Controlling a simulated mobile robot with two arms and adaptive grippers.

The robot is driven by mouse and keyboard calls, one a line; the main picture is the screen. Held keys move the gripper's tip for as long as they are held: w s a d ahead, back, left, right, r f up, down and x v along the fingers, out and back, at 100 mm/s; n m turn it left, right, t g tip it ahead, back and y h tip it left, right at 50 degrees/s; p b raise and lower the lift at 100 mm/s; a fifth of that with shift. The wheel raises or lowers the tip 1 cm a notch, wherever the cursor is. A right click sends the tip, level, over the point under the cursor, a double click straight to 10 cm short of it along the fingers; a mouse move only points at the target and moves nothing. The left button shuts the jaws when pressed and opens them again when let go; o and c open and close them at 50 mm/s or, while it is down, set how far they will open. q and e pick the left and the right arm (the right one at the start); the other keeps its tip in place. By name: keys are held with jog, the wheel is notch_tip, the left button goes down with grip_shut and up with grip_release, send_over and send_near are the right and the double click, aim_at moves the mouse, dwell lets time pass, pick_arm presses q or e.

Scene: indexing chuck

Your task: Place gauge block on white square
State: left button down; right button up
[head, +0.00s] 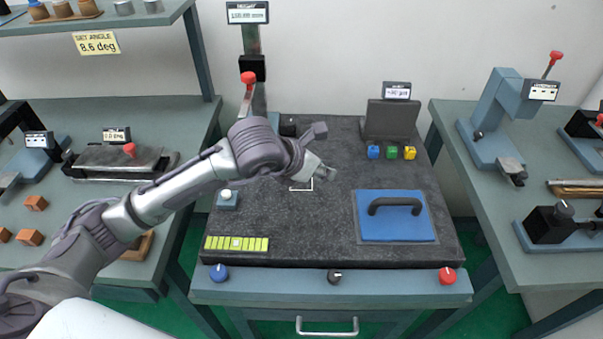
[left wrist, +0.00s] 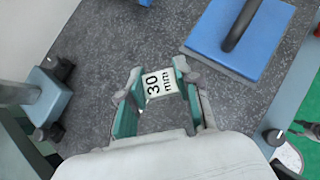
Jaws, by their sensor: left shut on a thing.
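The gauge block (left wrist: 158,83) is white and marked "30 mm" in the left wrist view. My left gripper (left wrist: 156,76) is shut on it, with a finger at each side. In the head view my left gripper (head: 322,174) is over the middle of the dark granite plate (head: 310,235), and the block cannot be made out clearly there. The white square (head: 301,188) is a thin outline on the plate, just left of the gripper's end and partly hidden by my arm. I cannot tell the block's height above the plate. My right gripper is not in view.
A blue plate with a dark handle (head: 398,225) lies at the right. A height stand with a red knob (head: 248,78) is at the back left. A yellow-green strip (head: 236,243) lies front left.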

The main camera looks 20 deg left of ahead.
pick_arm(q)
jog(key=w+a+f, duration=0.2)
jog(key=w+a+f+p, duration=0.1)
jog(key=w+a+f, duration=0.1)
jog(key=w+a, duration=0.1)
jog(key=shift+a+f, duration=0.15)
jog(key=shift+a, duration=0.05)
notch_tip(320, 180, down, 4)
jog(key=shift+a+r+p, duration=0.1)
jog(key=shift+p, duration=0.75)
jog(key=shift+f, duration=0.25)
jog(key=shift+f+b, duration=0.1)
jog(key=shift+b, duration=0.2)
jog(key=c, duration=0.8)
grip_release()
